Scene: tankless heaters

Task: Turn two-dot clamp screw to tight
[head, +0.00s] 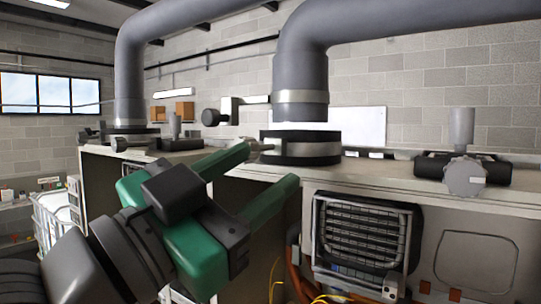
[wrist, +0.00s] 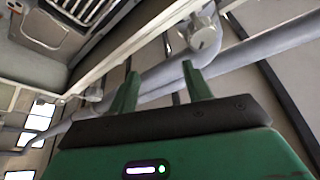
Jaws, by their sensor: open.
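My gripper (head: 266,167) is green with a dark body, and its two fingers are apart with nothing visible between them. In the wrist view the fingers (wrist: 160,88) also stand apart and empty. In the head view they are in front of a black clamp collar (head: 300,148) at the foot of the nearer grey pipe. A small pale screw-like part (head: 268,146) sticks out left of this collar, close to the upper fingertip; I cannot tell whether they touch. Another clamp collar (head: 130,130) stands under the farther pipe. No dot marks are readable, so I cannot tell which screw has two dots.
A black block with a round grey knob (head: 465,178) sits on the right of the heater top. The nearer grey pipe (head: 300,75) rises above the collar. A finned grille (head: 362,236) and orange and yellow cables are below.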

